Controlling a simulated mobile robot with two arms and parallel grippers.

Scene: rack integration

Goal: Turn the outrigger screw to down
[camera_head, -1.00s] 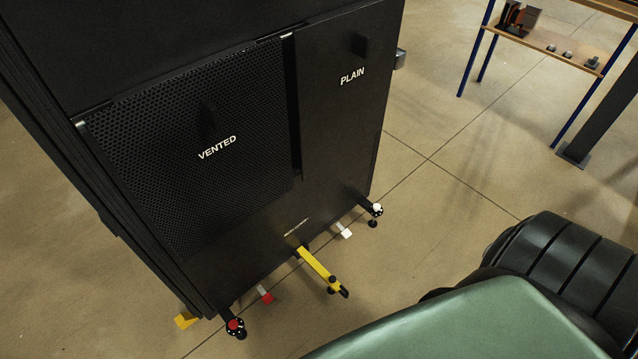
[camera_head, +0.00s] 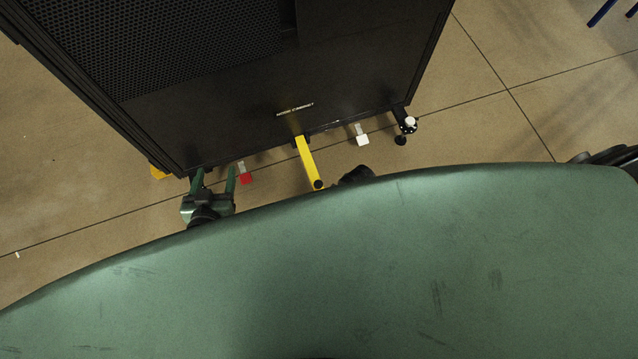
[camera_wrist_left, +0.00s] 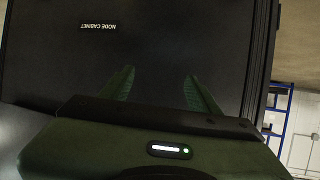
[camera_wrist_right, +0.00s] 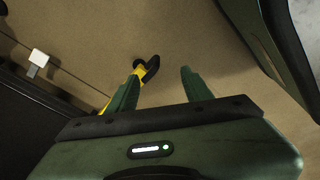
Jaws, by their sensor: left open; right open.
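An outrigger with a white-topped screw (camera_head: 410,124) stands at the cabinet's right bottom corner. The red-topped outrigger screw at the left corner is not visible now; my left gripper (camera_head: 214,172) is in front of that area. The left gripper is open and empty, its fingers pointing at the cabinet's lower edge. In the left wrist view, its fingers (camera_wrist_left: 159,76) face the dark cabinet front. A yellow bar (camera_head: 308,160) extends from the cabinet's bottom middle. In the right wrist view, my right gripper (camera_wrist_right: 158,78) is open, with the yellow bar's black end beyond its fingers.
The black cabinet (camera_head: 215,125) fills the upper middle. A red tab (camera_head: 246,176) and a white tab (camera_head: 362,138) stick out under its front edge. A yellow piece (camera_head: 158,172) shows at the left corner. Open concrete floor (camera_head: 60,170) lies left and right.

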